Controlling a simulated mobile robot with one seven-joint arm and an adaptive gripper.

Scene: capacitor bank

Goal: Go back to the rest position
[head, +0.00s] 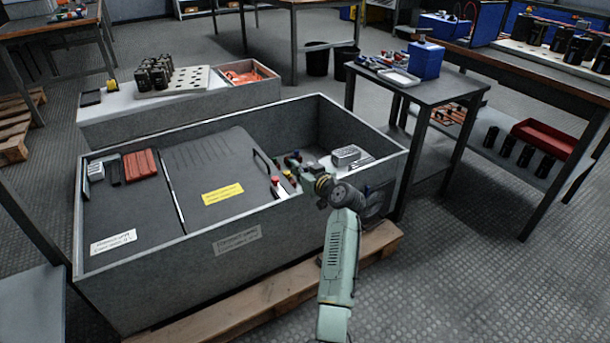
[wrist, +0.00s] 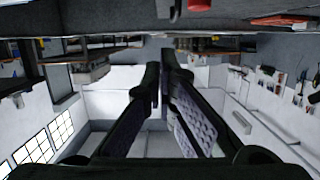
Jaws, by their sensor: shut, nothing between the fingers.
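My arm (head: 340,250) reaches from the bottom of the head view to the right part of a large open grey cabinet (head: 240,240). My gripper (head: 308,174) is over the cabinet's right compartment, small and partly lost among the parts there. In the wrist view the two dark fingers of my gripper (wrist: 162,72) come together at their tips, with nothing seen between them. The wrist picture looks upside down, with a dark edge across its top.
The cabinet holds a grey panel with a yellow label (head: 222,194), red blocks (head: 140,165) and a metal box (head: 346,155). A dark side table (head: 425,92) with a blue box (head: 425,60) stands behind right. Floor at the lower right is clear.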

